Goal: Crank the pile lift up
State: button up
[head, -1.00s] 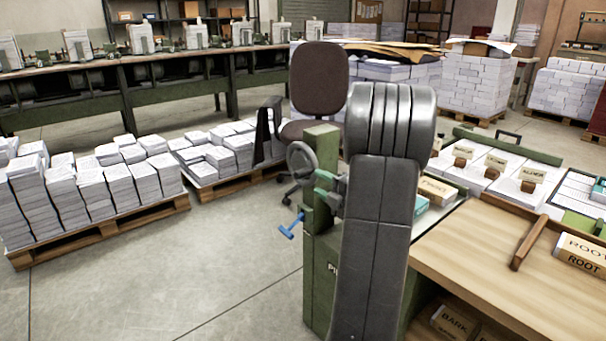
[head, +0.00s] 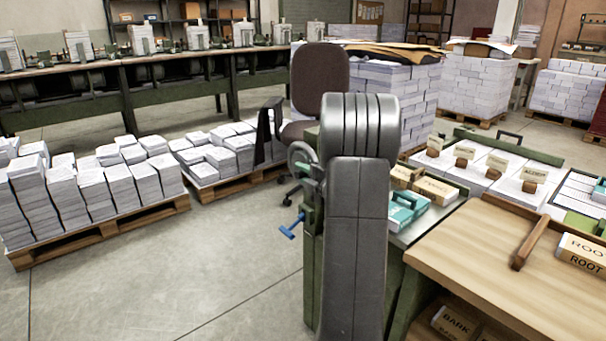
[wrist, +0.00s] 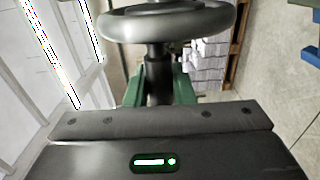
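The pile lift is a green post (head: 312,245) left of the wooden table, mostly hidden behind my arm. A grey handwheel (head: 301,156) is at its upper part, and a blue crank handle (head: 291,226) sticks out lower on its left side. In the wrist view the handwheel (wrist: 170,22) fills the top on a dark shaft, with green parts behind it; part of a blue object (wrist: 308,52) shows at the right edge. My gripper's dark body (wrist: 160,125) is close below the wheel in that view. Its fingers are not clearly visible, so its opening and any contact are unclear.
A wooden table (head: 480,265) with a brown bar and labelled blocks stands at the right. Behind it are labelled paper stacks and a teal item (head: 408,208). A chair (head: 320,80) stands behind the post. Pallets of paper (head: 100,235) lie left; the floor between is clear.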

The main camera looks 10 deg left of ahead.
grip_shut()
jog(key=shift+f+b, duration=0.15)
jog(key=shift+b, duration=0.25)
jog(key=b, duration=0.3)
jog(key=shift+f, duration=0.35)
jog(key=shift+f+t+y+b, duration=0.15)
jog(key=shift+t+y+b, duration=0.3)
jog(key=shift+b, duration=0.6)
jog(key=b, duration=0.2)
jog(key=shift+f+y+b, duration=0.1)
jog(key=shift+y+b, duration=0.15)
jog(key=shift+b, duration=0.05)
jog(key=shift+t, duration=0.25)
